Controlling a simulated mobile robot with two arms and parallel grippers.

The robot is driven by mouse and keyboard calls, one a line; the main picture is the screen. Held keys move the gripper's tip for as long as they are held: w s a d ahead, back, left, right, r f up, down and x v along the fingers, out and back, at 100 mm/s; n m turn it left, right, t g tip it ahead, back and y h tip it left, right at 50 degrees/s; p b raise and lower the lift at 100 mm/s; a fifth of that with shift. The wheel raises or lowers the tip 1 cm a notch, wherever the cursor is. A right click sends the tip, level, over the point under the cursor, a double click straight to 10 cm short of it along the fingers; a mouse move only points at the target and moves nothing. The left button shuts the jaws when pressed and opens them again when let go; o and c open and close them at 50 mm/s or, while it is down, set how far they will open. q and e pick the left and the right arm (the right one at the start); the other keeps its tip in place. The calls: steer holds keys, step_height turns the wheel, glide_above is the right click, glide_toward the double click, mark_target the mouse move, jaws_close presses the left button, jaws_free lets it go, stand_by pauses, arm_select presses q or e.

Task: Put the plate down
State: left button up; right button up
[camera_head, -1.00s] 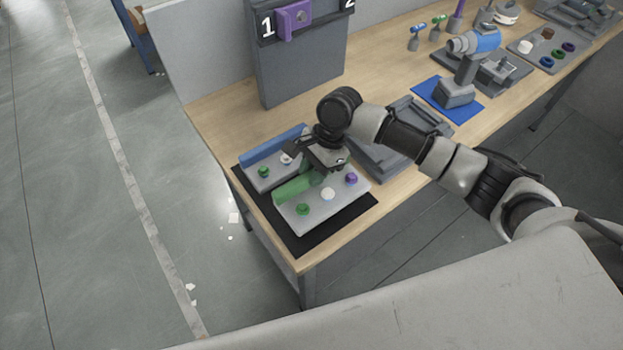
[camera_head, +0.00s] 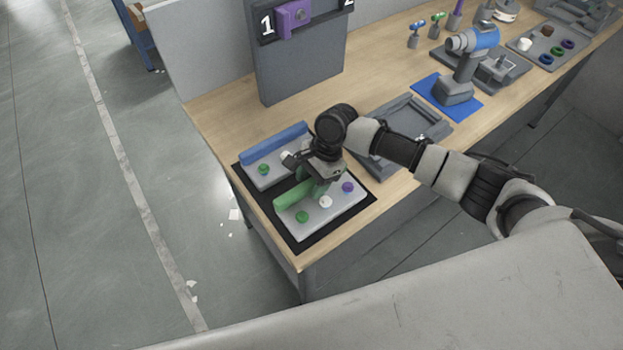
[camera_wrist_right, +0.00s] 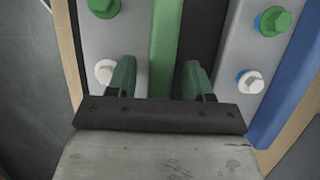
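The grey plate with a green bar (camera_head: 334,214) lies on the black mat (camera_head: 300,245) at the table's near left corner. It carries green, white and purple bolts. My right gripper (camera_head: 317,187) is over the green bar's inner end. In the right wrist view, the green-tipped fingers (camera_wrist_right: 158,77) stand apart, with the plate's green bar (camera_wrist_right: 165,45) between them and visible gaps at its sides. The fingers look open and not closed on the bar. Part of the plate is hidden by the gripper. My left gripper is not in view.
A second grey plate with a blue bar (camera_head: 270,147) lies just behind on the mat; it also shows in the right wrist view (camera_wrist_right: 232,60). A grey tray (camera_head: 415,125) is to the right. A panel marked 1 (camera_head: 300,65) stands behind.

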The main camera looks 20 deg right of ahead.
steer(key=b+v, duration=0.1)
steer(key=v, duration=1.1)
steer(key=shift+r, duration=0.1)
